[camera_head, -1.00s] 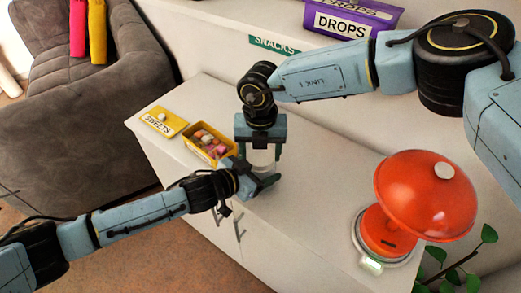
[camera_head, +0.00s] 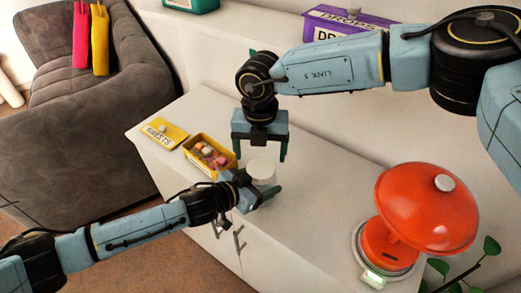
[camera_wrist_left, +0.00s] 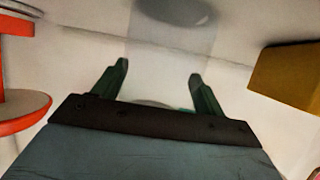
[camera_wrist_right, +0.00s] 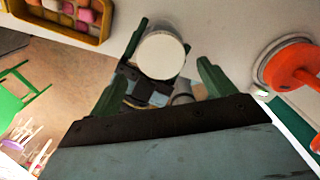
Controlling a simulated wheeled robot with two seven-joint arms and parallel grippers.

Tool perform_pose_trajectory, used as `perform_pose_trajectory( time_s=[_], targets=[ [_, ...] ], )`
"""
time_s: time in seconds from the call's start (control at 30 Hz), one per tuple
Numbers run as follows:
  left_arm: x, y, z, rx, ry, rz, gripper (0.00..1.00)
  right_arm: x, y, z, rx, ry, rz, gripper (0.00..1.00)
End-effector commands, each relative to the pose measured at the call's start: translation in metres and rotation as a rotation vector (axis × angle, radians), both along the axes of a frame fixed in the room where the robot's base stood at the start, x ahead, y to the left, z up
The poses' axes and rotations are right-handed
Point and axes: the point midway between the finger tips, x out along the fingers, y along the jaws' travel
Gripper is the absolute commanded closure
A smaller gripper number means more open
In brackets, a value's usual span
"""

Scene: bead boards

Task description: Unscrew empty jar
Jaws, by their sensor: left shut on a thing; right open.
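A pale, partly see-through jar (camera_head: 262,171) stands on the white cabinet top. Its round white top (camera_wrist_right: 162,55) faces up in the right wrist view. My right gripper (camera_head: 260,155) is open and empty above the jar, pointing down. The right wrist view shows its fingers (camera_wrist_right: 160,72) spread around the line to the jar's top, apart from it.
A yellow box (camera_head: 187,143) of sweets stands left of the jar, with its yellow lid (camera_head: 149,135) beside it. A red scale (camera_head: 427,207) stands at the right. A purple drops box (camera_head: 318,30) and a green box (camera_head: 203,5) are on the back ledge. Bare cabinet top lies between jar and scale.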

Motion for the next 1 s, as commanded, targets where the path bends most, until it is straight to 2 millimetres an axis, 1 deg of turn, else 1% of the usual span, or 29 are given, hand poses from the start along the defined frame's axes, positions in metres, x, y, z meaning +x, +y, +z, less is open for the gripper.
perform_pose_trajectory(
  time_s=[0.17, 0.3, 0.5, 0.6, 0.73, 0.8, 0.87, 1.0],
  targets=[
    [0.000, 0.001, 0.000, 0.001, 0.000, 0.001, 0.92, -0.003, 0.003, 0.006, 0.001, 0.009, -0.202, 0.18],
    [0.000, 0.001, 0.000, 0.001, 0.000, 0.002, 0.92, -0.004, 0.004, 0.014, 0.000, 0.012, -0.437, 0.18],
    [0.000, 0.001, 0.000, 0.001, 0.000, 0.002, 0.92, -0.002, 0.001, 0.025, -0.003, 0.007, -0.739, 0.18],
    [0.001, 0.001, 0.000, 0.001, 0.000, 0.002, 0.92, -0.001, 0.000, 0.029, -0.003, 0.004, -0.843, 0.18],
    [0.001, 0.001, 0.000, 0.001, 0.000, 0.002, 0.92, 0.000, -0.001, 0.031, -0.003, 0.002, -0.922, 0.18],
    [0.001, 0.001, 0.000, 0.001, 0.000, 0.002, 0.92, 0.000, -0.002, 0.029, -0.004, 0.001, -0.940, 0.18],
    [0.001, 0.001, 0.000, 0.001, 0.000, 0.002, 0.92, 0.000, -0.002, 0.024, -0.004, 0.001, -0.946, 0.18],
    [0.001, 0.001, 0.000, 0.001, 0.000, 0.002, 0.92, 0.000, -0.002, 0.004, -0.006, 0.002, -0.946, 0.18]
  ],
)
